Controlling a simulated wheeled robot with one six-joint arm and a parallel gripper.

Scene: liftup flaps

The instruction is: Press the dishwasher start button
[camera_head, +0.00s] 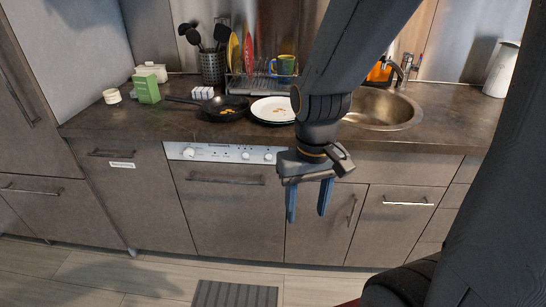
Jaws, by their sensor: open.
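The dishwasher (228,215) is built into the counter front left of centre, with a wood-grey door and a bar handle. Its white control panel (222,154) runs along the top and carries a few round knobs and small marks. The start button cannot be told apart at this size. My gripper (308,204) hangs in front of the cabinet, right of the panel, with its blue fingers pointing down. The fingers are apart with nothing between them. The gripper's body is close to the panel's right end in the picture, and I see no contact.
The counter (130,120) holds a pan (226,107), a plate (272,109), a green box (146,88) and a dish rack with a mug (283,68). A sink (385,108) lies to the right. A grey mat (235,294) lies on the floor. The space before the dishwasher door looks clear.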

